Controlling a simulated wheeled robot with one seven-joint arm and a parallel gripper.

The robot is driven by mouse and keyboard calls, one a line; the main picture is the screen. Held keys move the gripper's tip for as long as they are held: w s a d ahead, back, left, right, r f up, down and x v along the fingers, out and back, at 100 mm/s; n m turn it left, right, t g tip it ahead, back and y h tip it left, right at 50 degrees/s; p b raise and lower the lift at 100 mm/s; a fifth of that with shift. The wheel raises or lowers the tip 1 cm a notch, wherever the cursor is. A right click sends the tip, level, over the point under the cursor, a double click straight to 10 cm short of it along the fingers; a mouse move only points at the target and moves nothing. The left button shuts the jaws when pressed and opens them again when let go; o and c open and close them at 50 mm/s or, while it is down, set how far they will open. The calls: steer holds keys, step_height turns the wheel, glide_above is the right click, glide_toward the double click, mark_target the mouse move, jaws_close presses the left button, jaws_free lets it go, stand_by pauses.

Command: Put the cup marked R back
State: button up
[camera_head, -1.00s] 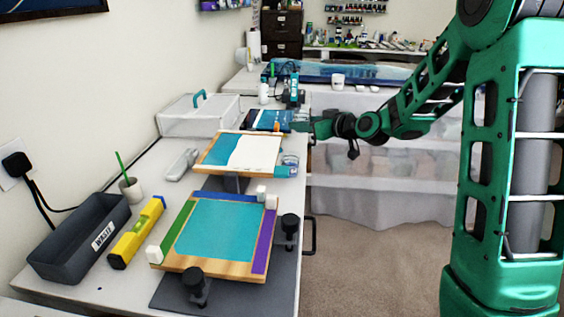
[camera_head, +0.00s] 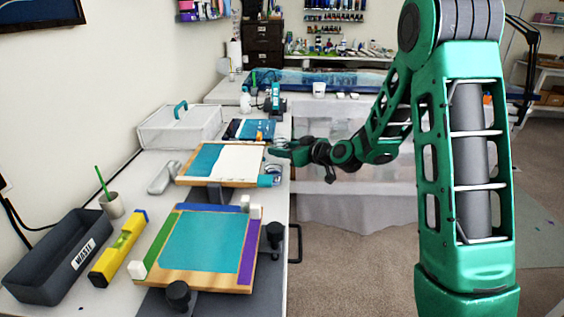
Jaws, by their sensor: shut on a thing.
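My gripper (camera_head: 277,151) is at the far right end of the white bench, by the back right corner of the far board. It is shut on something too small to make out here. A small clear cup (camera_head: 274,169) with teal at its base is just below the gripper, beside the far board's right edge. I cannot tell whether gripper and cup touch. No letter R is readable on any cup.
The far board (camera_head: 190,180) and near board (camera_head: 190,283) stand on the bench. A waste bin (camera_head: 40,275), yellow level (camera_head: 118,250), pot with green stick (camera_head: 112,206) and mesh-sided box (camera_head: 180,130) line the left. Carpet (camera_head: 345,265) is clear on the right.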

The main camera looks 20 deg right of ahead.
step_height(320, 180, down, 4)
steer(key=shift+f, duration=0.1)
stand_by(0.4)
steer(key=o, duration=0.8)
